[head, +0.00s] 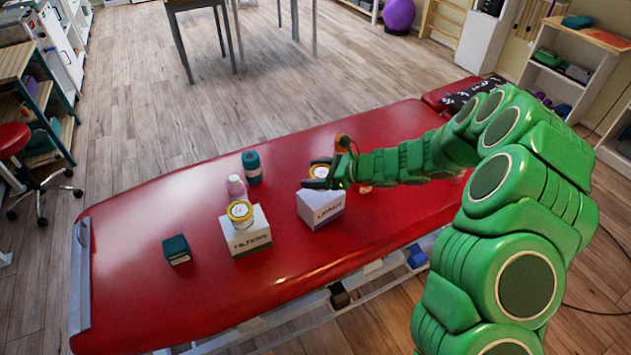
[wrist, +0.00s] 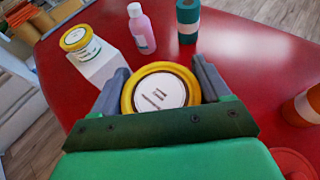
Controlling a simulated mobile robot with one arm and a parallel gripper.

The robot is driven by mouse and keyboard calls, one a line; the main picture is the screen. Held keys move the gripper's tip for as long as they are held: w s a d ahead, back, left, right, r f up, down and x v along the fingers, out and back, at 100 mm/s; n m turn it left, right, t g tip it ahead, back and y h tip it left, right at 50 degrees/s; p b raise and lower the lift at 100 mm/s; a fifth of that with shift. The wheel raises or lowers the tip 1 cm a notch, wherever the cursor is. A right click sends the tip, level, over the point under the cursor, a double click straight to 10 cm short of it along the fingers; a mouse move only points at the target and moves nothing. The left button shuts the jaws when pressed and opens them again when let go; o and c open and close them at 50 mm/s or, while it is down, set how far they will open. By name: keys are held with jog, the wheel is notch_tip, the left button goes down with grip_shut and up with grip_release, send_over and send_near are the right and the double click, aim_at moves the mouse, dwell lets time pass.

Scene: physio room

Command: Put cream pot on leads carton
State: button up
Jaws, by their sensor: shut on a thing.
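My gripper (head: 328,178) is shut on a pot with a yellow-rimmed white lid, taken as the cream pot (head: 319,171); its lid print is too small to read. In the wrist view the pot (wrist: 160,92) is upright between the two grey fingers (wrist: 161,90). The white leads carton (head: 322,210), with a purple lower edge, stands on the red couch directly under the pot. The pot's base is at or just above the carton's top; I cannot tell if they touch. The carton is hidden in the wrist view.
A second yellow-lidded pot (head: 240,212) stands on another white carton (head: 246,236) to the left. A pink bottle (head: 236,187), a teal roll (head: 252,167) and a dark teal box (head: 176,249) are on the red couch (head: 130,250). An orange-and-white item (wrist: 304,104) is at right.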

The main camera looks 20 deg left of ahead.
jog(key=shift+w+a+f, duration=0.15)
jog(key=shift+w+f, duration=0.1)
jog(key=shift+f, duration=1.5)
jog(key=shift+f, duration=0.1)
jog(key=o, duration=1.1)
jog(key=v, duration=1.2)
